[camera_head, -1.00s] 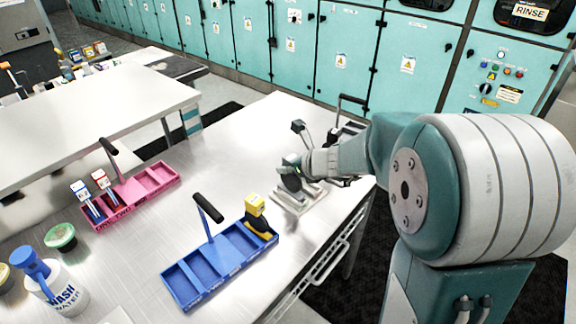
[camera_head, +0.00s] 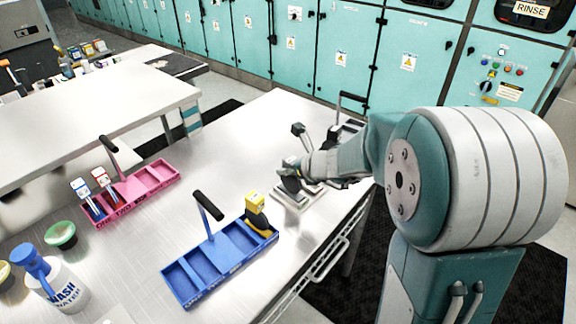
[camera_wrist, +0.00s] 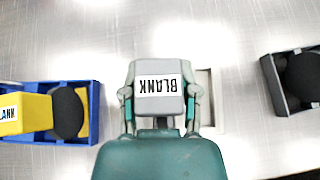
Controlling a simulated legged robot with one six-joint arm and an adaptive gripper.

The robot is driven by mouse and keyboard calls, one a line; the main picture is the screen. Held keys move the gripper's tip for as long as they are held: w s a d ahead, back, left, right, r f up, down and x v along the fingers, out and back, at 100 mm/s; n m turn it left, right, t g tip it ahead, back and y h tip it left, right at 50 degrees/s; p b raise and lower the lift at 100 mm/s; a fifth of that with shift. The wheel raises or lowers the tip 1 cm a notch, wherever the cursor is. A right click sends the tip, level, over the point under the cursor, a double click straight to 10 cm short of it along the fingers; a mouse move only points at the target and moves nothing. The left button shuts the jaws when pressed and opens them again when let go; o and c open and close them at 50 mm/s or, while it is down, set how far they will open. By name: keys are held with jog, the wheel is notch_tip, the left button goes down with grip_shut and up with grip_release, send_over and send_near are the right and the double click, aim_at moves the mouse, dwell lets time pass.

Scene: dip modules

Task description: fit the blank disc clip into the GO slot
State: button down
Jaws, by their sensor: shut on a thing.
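My gripper (camera_wrist: 160,98) is shut on a grey clip with a white BLANK label (camera_wrist: 158,84), which reads upside down in the wrist view. Fingers grip it from both sides; its lower part and any disc are hidden. In the head view my gripper (camera_head: 290,182) is low over a pale flat plate (camera_head: 292,204) on the table; contact cannot be told. A yellow clip (camera_head: 256,202) with a black disc sits in the right end compartment of the blue caddy (camera_head: 186,284); its partly cut label shows in the wrist view (camera_wrist: 10,113). No GO mark is readable.
A dark grey tray (camera_wrist: 272,84) with a black disc lies right of my gripper. The blue caddy's upright handle (camera_head: 208,206) stands left of it. A pink caddy (camera_head: 160,186) with two clips, a wash bottle (camera_head: 62,285) and a green-topped bowl (camera_head: 61,235) are farther left.

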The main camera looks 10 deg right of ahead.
jog(key=shift+f, duration=0.6)
jog(key=shift+c, duration=1.3)
grip_release()
jog(key=v, duration=1.2)
